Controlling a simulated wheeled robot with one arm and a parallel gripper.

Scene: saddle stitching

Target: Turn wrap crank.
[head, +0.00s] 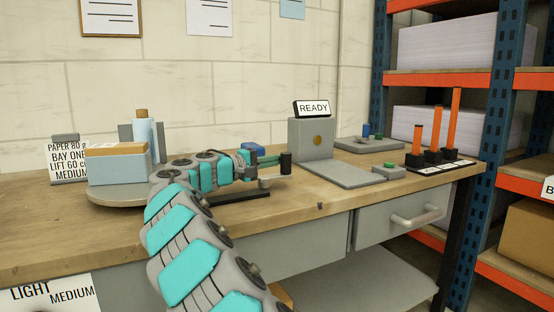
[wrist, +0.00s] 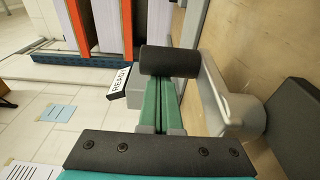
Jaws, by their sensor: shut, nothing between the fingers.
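The wrap crank shows in the head view as a grey crank arm (head: 274,182) with an upright black handle (head: 286,163), at mid-bench. My gripper (head: 272,160) reaches it from the left, its green fingers level with the handle. In the wrist view the fingers (wrist: 169,98) are together and empty. Their tips end at the black handle (wrist: 170,62), which partly covers them. I cannot tell whether they touch it. The grey crank arm (wrist: 214,88) runs beside the fingers to a round hub (wrist: 246,116). My arm hides part of the crank's base in the head view.
A grey turntable (head: 112,196) bears a boxed stack and bottle at left. A grey device with a READY sign (head: 313,108) stands behind right of the crank. Orange posts (head: 437,130) stand at the right end. The bench front (head: 310,212) is mostly clear.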

